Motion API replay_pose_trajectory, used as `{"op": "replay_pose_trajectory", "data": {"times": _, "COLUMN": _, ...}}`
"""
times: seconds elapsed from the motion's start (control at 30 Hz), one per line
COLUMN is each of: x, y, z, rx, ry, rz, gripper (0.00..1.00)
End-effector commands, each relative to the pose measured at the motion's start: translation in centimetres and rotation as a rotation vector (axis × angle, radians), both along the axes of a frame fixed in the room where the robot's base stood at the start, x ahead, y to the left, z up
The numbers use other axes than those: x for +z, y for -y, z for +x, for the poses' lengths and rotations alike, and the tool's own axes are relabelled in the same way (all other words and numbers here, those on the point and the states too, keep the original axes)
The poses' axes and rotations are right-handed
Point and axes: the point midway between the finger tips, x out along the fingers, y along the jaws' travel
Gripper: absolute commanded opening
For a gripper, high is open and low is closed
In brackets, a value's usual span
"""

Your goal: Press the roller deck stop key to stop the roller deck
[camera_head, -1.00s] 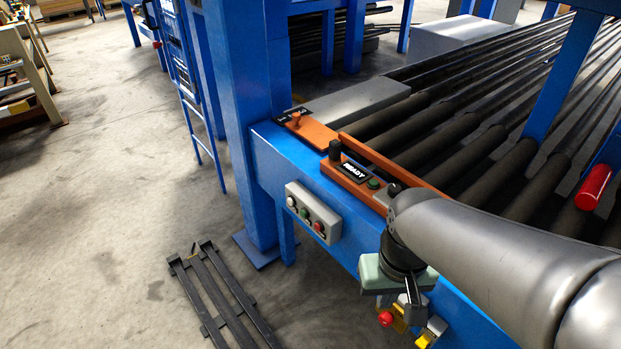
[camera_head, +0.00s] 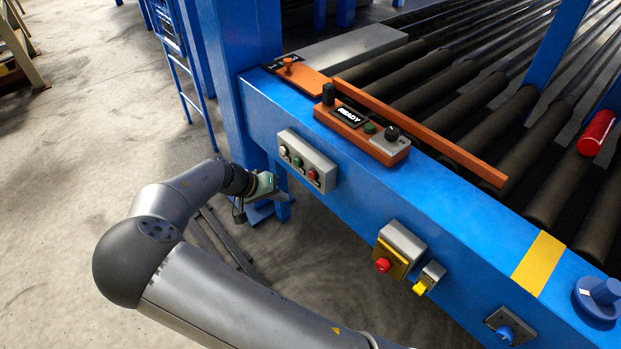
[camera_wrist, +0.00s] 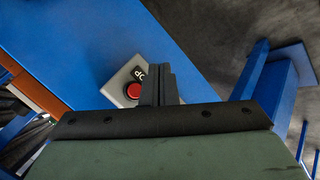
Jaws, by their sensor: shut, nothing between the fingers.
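A grey key box (camera_head: 322,161) is fixed to the side face of the blue frame. It has a pale key (camera_head: 283,151), a green key (camera_head: 297,162) and a red key (camera_head: 313,175). My gripper (camera_head: 279,192) is at the left of this box and below it, apart from it. In the wrist view my shut, empty fingers (camera_wrist: 157,72) overlap the right part of the box (camera_wrist: 118,93). There the red key (camera_wrist: 134,90) shows just left of the fingers, beside a partly hidden black label. The other keys are hidden in the wrist view.
An orange panel (camera_head: 390,152) with a READY display (camera_head: 350,117) sits on top of the frame. Farther right on the side face are a red mushroom button (camera_head: 383,265) on a yellow box and a yellow switch (camera_head: 420,288). A blue post (camera_head: 240,70) stands behind my gripper.

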Motion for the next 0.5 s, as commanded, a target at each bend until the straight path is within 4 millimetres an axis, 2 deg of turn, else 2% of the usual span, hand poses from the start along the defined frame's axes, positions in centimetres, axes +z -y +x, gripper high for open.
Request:
{"op": "replay_pose_trajectory", "data": {"times": 0.03, "x": -0.24, "y": -0.85, "z": 0.25, "rx": 0.020, "ry": 0.021, "rz": -0.019, "gripper": 0.00}}
{"op": "replay_pose_trajectory", "data": {"times": 0.13, "x": -0.26, "y": -1.59, "z": 0.46, "rx": 0.034, "ry": 0.043, "rz": -0.032, "gripper": 0.00}}
{"op": "replay_pose_trajectory", "data": {"times": 0.5, "x": -0.28, "y": -1.50, "z": 0.54, "rx": 0.033, "ry": 0.043, "rz": -0.033, "gripper": 0.00}}
